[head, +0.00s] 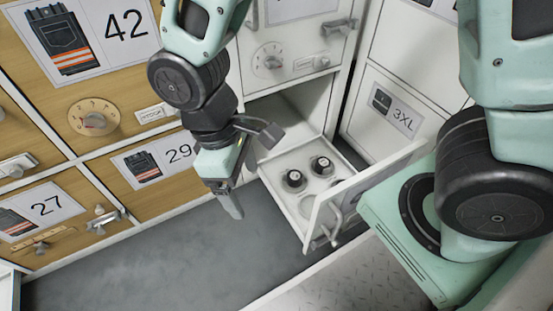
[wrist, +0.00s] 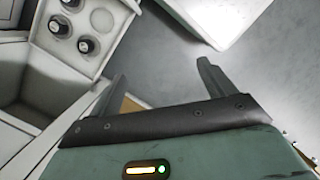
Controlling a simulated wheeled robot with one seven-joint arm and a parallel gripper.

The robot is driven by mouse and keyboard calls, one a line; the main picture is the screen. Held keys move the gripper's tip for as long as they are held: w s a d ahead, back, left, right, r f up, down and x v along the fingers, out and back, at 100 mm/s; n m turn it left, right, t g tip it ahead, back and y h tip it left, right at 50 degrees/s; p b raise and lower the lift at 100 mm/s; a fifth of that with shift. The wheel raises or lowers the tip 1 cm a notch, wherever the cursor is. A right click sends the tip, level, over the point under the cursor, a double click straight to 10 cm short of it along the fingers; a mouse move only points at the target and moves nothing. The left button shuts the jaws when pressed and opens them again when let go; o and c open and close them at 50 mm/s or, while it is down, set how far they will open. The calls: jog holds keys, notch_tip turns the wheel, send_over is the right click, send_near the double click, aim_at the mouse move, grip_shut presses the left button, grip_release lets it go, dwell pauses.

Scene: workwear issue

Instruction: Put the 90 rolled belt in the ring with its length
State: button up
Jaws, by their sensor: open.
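Dark rolled belts with pale centres stand in the open white drawer (head: 318,222); a nearer one (head: 293,180) and a farther one (head: 321,166) show in the head view. The wrist view shows three rolls, including one (wrist: 87,45) beside an empty ring (wrist: 101,20). The empty ring also shows in the head view (head: 305,206). Length marks on rolls and rings are too small to read, so I cannot tell which belt is the 90. My gripper (head: 232,207) points down, left of the drawer and apart from it. In the wrist view its fingers (wrist: 162,78) are apart and empty.
Wooden drawers labelled 42 (head: 124,24), 29 and 27 stand at left. A white locker labelled 3XL (head: 393,112) is at right, near the drawer's front panel. The grey surface (head: 150,265) below my gripper is clear.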

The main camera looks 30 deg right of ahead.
jog(key=s+d+r+m+t+y, duration=0.2)
jog(key=s+r, duration=0.3)
jog(key=r, duration=0.3)
jog(key=shift+d+r+m, duration=0.15)
jog(key=shift+d+m, duration=0.15)
jog(key=shift+d, duration=0.55)
jog(key=shift+s, duration=0.1)
notch_tip(320, 180, up, 49)
jog(key=p, duration=4.8)
jog(key=shift+p, duration=0.35)
